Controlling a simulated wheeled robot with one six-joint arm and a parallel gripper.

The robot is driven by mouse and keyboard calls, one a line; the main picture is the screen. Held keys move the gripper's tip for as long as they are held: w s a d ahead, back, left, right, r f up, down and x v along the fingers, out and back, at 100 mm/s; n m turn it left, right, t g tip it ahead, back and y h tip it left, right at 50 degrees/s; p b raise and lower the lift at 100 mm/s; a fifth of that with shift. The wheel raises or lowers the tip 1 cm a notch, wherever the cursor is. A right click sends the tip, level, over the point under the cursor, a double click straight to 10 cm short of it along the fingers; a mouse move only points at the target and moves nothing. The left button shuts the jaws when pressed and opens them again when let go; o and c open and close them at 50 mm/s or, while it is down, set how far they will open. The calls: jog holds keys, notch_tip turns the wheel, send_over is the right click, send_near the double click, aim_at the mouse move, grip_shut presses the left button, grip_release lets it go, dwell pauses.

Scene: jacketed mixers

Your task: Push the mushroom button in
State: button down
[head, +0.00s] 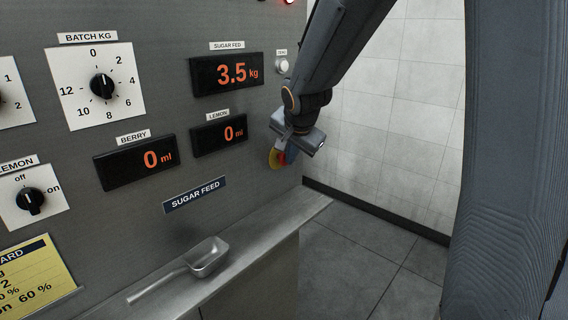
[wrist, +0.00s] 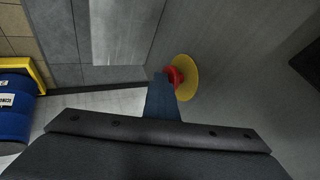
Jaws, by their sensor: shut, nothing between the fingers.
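The red mushroom button (wrist: 178,76) sits on a round yellow plate (wrist: 187,77) on the grey panel in the wrist view. In the head view the yellow plate (head: 273,158) shows at the panel's right edge, with a bit of red beside it, mostly hidden by my wrist. My gripper (wrist: 161,76) is shut and empty, its fingertips right beside the red cap. I cannot tell whether they touch it. In the head view my gripper (head: 291,157) is by the button, small and partly hidden.
The panel carries lit displays, including the sugar display (head: 227,73), and dials such as the batch dial (head: 102,86). A metal scoop (head: 208,257) lies on the ledge (head: 245,250) below. A blue drum (wrist: 14,105) stands far left in the wrist view. Floor to the right is clear.

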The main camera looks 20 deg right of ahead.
jog(key=shift+w+a+r, duration=0.1)
jog(key=shift+w+a, duration=0.15)
jog(key=s+d+r+p, duration=0.1)
jog(key=s+r, duration=0.6)
jog(key=s, duration=0.3)
jog(key=shift+d+r, duration=0.35)
jog(key=shift+d, duration=0.05)
jog(key=shift+w, duration=0.1)
dwell(0.3)
jog(key=s+a+f+n+g, duration=0.2)
jog(key=s+f+n, duration=0.3)
jog(key=s+f, duration=0.4)
jog(key=s+a+f+n+g+y, duration=0.1)
jog(key=s+f+n+g, duration=0.3)
jog(key=s+f, duration=0.4)
notch_tip(320, 180, down, 3)
jog(key=shift+s+a+f+n, duration=0.2)
jog(key=shift+s+a+n, duration=0.25)
jog(key=shift+n, duration=0.25)
